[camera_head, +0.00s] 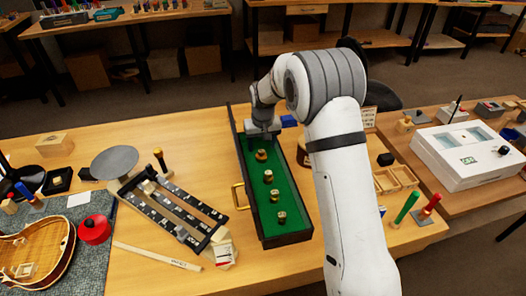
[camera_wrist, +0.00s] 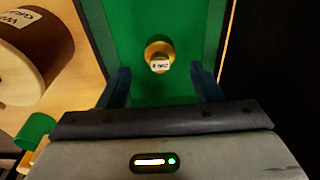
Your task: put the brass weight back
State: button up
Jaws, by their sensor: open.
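A dark tray (camera_head: 240,140) with a green lining and a brass handle on its left side stands on the bench. A row of brass weights sits in it: a far weight (camera_head: 261,155), a middle weight (camera_head: 268,176), one below it (camera_head: 274,195) and a near weight (camera_head: 281,217). My gripper (camera_head: 264,138) is over the far end of the tray. In the wrist view my gripper (camera_wrist: 160,88) is open and empty, and a labelled brass weight (camera_wrist: 159,56) stands on the green lining just beyond its fingertips. I cannot tell whether the fingers touch the lining.
A brown round container (camera_wrist: 32,55) stands close left of my gripper in the wrist view. A white box (camera_head: 462,157) is at the right.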

aim_at(262, 158)
jog(key=s+d+r, duration=0.3)
jog(key=r, duration=0.4)
jog(key=s+d+r, duration=0.3)
jog(key=s+r, duration=0.1)
jog(key=r, duration=0.2)
jog(key=s+d+r+m, duration=0.1)
jog(key=s+d, duration=0.3)
jog(key=s, duration=0.5)
jog(key=s+d+r+m, duration=0.1)
jog(key=s+d, duration=0.4)
jog(key=s, duration=0.4)
jog(key=s+d+r+m+t, duration=0.1)
jog(key=s+d, duration=0.3)
jog(key=s, duration=0.6)
jog(key=shift+d+r, duration=0.15)
jog(key=shift+r, duration=0.05)
